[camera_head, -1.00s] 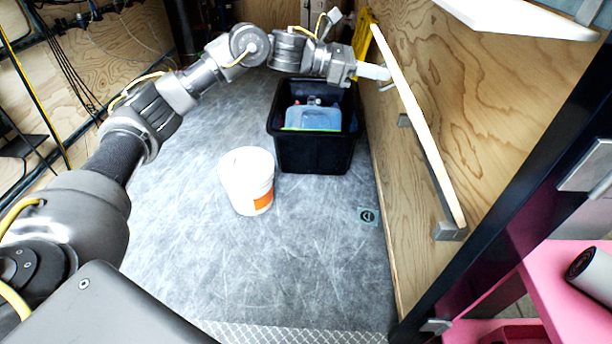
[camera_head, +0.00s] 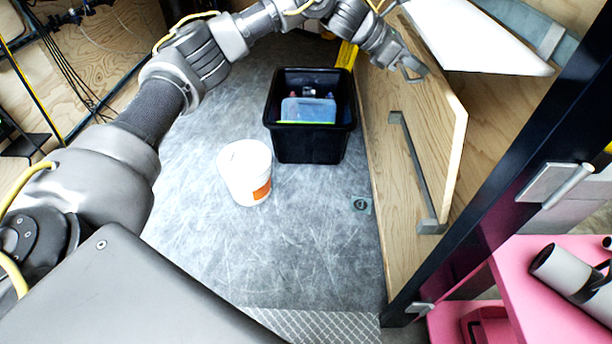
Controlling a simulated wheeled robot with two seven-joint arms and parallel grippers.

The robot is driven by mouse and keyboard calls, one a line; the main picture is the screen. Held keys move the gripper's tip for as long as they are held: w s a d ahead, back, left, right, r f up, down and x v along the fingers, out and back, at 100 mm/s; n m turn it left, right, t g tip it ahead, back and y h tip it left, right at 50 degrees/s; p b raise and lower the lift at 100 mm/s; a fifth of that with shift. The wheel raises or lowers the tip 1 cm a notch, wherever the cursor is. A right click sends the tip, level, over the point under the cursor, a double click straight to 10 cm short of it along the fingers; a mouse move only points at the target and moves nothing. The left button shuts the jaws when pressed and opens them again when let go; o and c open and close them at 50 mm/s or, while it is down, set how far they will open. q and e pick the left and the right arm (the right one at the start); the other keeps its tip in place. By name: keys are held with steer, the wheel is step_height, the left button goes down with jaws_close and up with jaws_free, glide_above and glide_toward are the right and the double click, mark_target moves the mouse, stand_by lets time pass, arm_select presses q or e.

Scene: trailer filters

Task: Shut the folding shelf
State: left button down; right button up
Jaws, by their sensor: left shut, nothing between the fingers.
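The folding shelf is a pale wooden board (camera_head: 440,135) at the side wall on the right. Its broad face now shows, with a bright edge along its top and right side. A grey bar with end brackets (camera_head: 415,170) runs along its lower left. My left gripper (camera_head: 412,72) is shut and empty, in front of the board's upper far part. I cannot tell whether its fingers touch the board. The far end of the board is partly hidden by my left arm. My right gripper is not in view.
A white panel (camera_head: 482,38) juts out above the board. A black crate (camera_head: 310,145) holding a blue container stands on the floor near the wall. A white bucket (camera_head: 240,170) stands left of it. A dark post (camera_head: 505,165) and pink shelves (camera_head: 525,262) are at right.

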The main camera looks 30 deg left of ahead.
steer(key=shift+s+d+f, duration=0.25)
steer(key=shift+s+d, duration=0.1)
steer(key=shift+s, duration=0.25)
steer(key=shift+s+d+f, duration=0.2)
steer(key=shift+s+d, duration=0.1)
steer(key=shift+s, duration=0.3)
